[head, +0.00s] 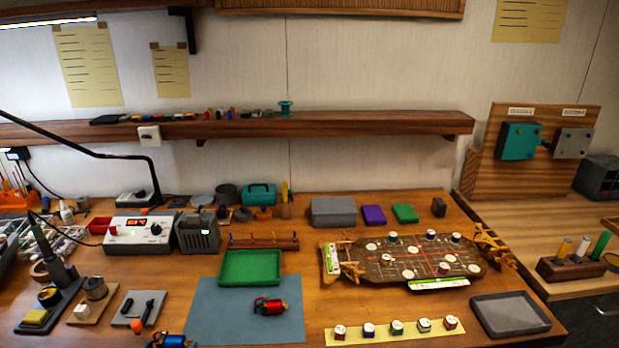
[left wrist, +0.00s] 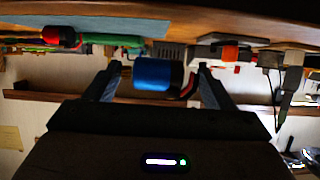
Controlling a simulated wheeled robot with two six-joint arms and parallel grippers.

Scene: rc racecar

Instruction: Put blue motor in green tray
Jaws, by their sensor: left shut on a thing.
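The blue motor (head: 172,341) is at the bottom edge of the head view, partly cut off. In the left wrist view the blue motor (left wrist: 152,74) sits between the two fingers of my left gripper (left wrist: 150,80), which is shut on it. The green tray (head: 250,268) looks empty and lies behind the blue mat, up and to the right of the blue motor in the head view. Its green edge also shows in the left wrist view (left wrist: 108,39). My right gripper is not in view.
A red motor (head: 270,307) lies on the blue mat (head: 222,315) in front of the tray. A wooden rack (head: 263,243) stands behind the tray. A racecar chassis (head: 405,262) is to the right. A soldering station (head: 140,229) and small tools (head: 140,308) are to the left.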

